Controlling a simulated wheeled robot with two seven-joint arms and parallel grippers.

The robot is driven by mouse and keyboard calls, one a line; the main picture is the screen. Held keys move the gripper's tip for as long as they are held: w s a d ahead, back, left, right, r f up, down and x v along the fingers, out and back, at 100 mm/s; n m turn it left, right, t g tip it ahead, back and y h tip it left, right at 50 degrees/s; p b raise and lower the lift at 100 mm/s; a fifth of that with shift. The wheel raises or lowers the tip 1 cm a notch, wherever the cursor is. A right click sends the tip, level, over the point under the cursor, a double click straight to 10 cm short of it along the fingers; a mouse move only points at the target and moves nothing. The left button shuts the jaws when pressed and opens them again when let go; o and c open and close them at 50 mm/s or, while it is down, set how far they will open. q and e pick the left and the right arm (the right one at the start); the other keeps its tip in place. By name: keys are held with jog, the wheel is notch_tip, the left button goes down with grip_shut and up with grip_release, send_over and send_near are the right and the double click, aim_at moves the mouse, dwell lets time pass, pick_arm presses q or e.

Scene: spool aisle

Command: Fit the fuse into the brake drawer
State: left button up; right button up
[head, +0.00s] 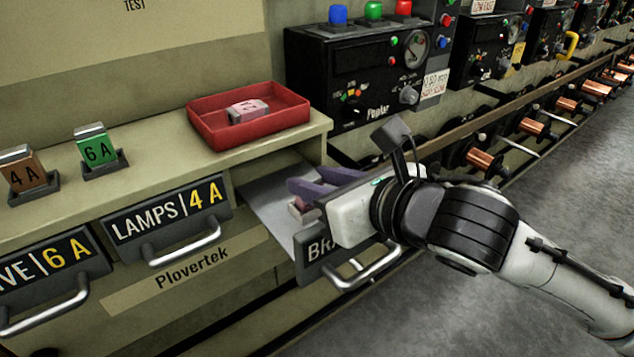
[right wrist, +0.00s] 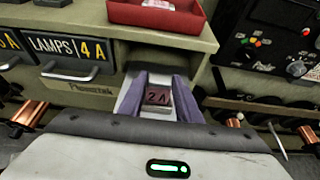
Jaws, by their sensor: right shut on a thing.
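The brake drawer (head: 266,196) is pulled open; its dark front reads "BR", with the rest of the label hidden behind my right gripper (head: 312,190). In the right wrist view my right gripper (right wrist: 159,98) has its purple fingers shut on a dark maroon fuse marked 2A (right wrist: 159,99). The same fuse (head: 299,205) shows partly in the head view, at the fingers, over the drawer's inside. I cannot tell whether it touches the drawer floor or a holder. My left gripper is not in view.
A red tray (head: 205,127) on the counter holds a pink fuse (head: 248,110). A green 6A fuse (head: 97,148) and a brown 4A fuse (head: 29,170) stand in holders. The lamps drawer (head: 168,221) is shut. Black control boxes (head: 365,75) and copper spools (head: 485,160) line the right.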

jog(key=o, duration=1.1)
jog(key=shift+f, duration=0.1)
